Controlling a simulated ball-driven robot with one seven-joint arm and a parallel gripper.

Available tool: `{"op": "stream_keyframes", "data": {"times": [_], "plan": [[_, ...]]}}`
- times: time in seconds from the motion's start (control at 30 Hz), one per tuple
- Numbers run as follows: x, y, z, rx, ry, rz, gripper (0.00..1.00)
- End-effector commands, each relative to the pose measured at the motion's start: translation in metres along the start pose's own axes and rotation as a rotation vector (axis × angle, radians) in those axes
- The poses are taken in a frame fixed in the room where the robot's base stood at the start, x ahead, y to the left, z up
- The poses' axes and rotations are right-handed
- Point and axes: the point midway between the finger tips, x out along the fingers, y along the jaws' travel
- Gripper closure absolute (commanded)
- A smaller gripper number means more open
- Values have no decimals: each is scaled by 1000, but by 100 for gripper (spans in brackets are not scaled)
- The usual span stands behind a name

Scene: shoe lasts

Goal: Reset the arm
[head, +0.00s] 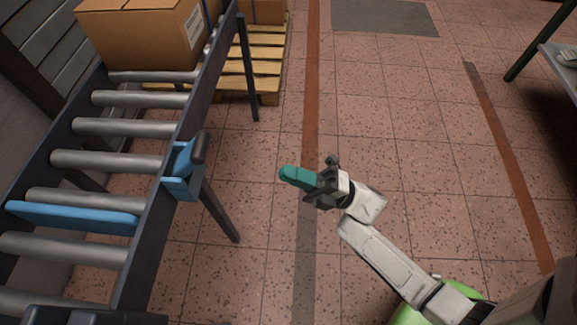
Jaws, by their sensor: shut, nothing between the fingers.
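My gripper (288,174) is at the middle of the head view, above the tiled floor and to the right of the roller conveyor. Its teal end points left, and the fingers are together with no gap showing between them. I see no object held in it. My pale arm reaches up to it from the lower right, bent at the elbow. The gripper appears apart from everything around it.
A roller conveyor (108,161) runs along the left, with a blue bar across it and a blue bracket (181,170) on its side. A cardboard box (142,36) sits at its far end. A wooden pallet (262,68) stands behind. The floor around my gripper is clear.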

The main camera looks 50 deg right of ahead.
Motion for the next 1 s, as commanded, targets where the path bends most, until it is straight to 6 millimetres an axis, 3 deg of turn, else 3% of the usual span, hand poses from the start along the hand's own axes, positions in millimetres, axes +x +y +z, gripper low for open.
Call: {"op": "stream_keyframes", "data": {"times": [0.33, 0.43, 0.73, 1.0], "plan": [[0, 0, 0, 0, 0, 0, 100], [4, -2, 9, 13, -45, -19, 100], [12, -21, 80, 176, -448, -170, 100], [-14, -45, 126, 412, -864, -300, 100]]}}
